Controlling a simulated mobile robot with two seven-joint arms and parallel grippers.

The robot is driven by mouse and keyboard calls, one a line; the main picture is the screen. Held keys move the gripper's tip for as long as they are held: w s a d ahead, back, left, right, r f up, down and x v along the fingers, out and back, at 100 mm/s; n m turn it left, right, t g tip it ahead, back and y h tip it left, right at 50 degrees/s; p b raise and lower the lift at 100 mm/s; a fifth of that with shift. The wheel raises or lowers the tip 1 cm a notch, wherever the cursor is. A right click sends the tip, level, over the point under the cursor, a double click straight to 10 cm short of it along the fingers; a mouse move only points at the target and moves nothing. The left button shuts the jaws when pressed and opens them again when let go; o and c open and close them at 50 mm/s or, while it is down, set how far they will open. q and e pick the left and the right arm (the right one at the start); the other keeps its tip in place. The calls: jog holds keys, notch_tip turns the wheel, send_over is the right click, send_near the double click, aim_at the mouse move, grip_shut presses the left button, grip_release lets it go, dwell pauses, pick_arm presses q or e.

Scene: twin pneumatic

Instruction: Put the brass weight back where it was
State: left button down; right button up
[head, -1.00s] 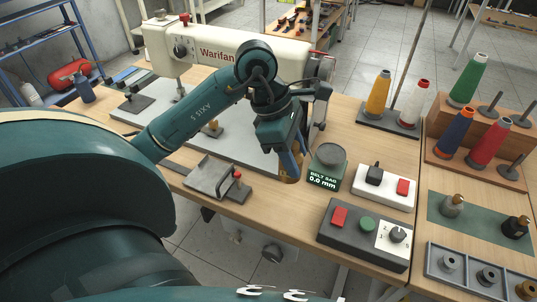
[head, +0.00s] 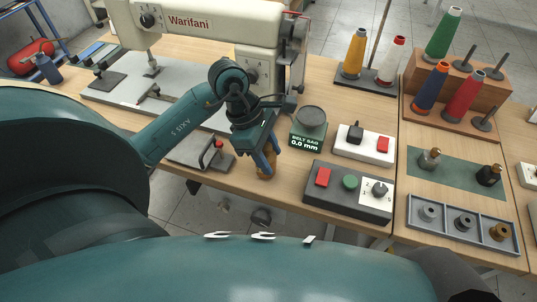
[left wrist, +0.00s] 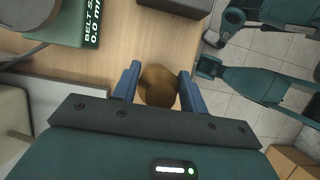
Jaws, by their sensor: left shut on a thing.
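The brass weight (head: 265,167) is between the fingers of my left gripper (head: 265,163), near the front edge of the table in the head view. In the left wrist view the round brass top (left wrist: 158,87) sits between the two blue fingers of the left gripper (left wrist: 158,92), which is shut on it. I cannot tell whether its base touches the table. The belt sag gauge (head: 307,140), a green block reading 0.0 mm with a grey round plate (head: 311,117) on top, stands just behind and right of the weight.
A grey control box (head: 347,192) and a white switch box (head: 364,145) stand to the right. Further right are a compartment tray (head: 462,241) and a green mat (head: 455,167) with two small bottles. The sewing machine (head: 205,25) stands behind left. A metal bracket (head: 190,152) lies left.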

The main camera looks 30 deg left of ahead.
pick_arm(q)
jog(key=shift+f, duration=0.3)
jog(key=shift+f, duration=0.15)
jog(key=c, duration=0.8)
grip_release()
jog(key=shift+o, duration=0.2)
jog(key=v, duration=1.2)
